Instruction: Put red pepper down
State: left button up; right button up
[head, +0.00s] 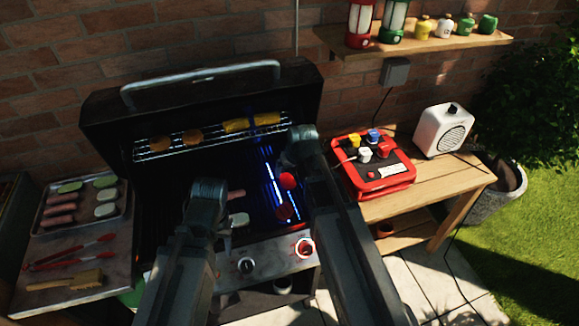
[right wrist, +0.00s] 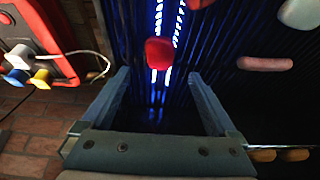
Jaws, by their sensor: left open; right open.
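Two red pepper pieces lie on the right part of the dark grill, by blue-white glowing strips. The farther red pepper (head: 288,180) is close to my right gripper (head: 296,160); the other red piece (head: 285,211) is nearer the front. In the right wrist view, the red pepper (right wrist: 160,53) lies just beyond the spread, empty fingers of my right gripper (right wrist: 160,85). Part of the second red piece (right wrist: 200,3) shows at the top edge. My left gripper (head: 207,195) is over the grill's left-middle, open, its fingertips mostly hidden by its wrist.
The upper rack (head: 210,135) holds corn and round browned pieces. A pale slice (head: 239,220) and a sausage lie between my arms. A tray (head: 45,225) of food, red tongs (head: 70,252) and a brush stand left. A red case (head: 372,178) and white speaker (head: 443,130) occupy the right table.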

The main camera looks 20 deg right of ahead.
pick_arm(q)
notch_tip(320, 180, up, 4)
jog(key=shift+f+p, duration=0.2)
jog(key=shift+p, duration=1)
pick_arm(e)
jog(key=s+a+r+n+g, duration=0.1)
jog(key=s+a+g, duration=0.1)
jog(key=s+a, duration=0.5)
jog(key=s+a+r+n+g+h, duration=0.1)
jog(key=s+a, duration=0.5)
jog(key=s, duration=0.7)
jog(key=shift+s+a+n+g+h, duration=0.3)
jog(key=shift+n+g, duration=0.4)
jog(key=shift+g, duration=0.3)
jog(key=shift+w, duration=0.1)
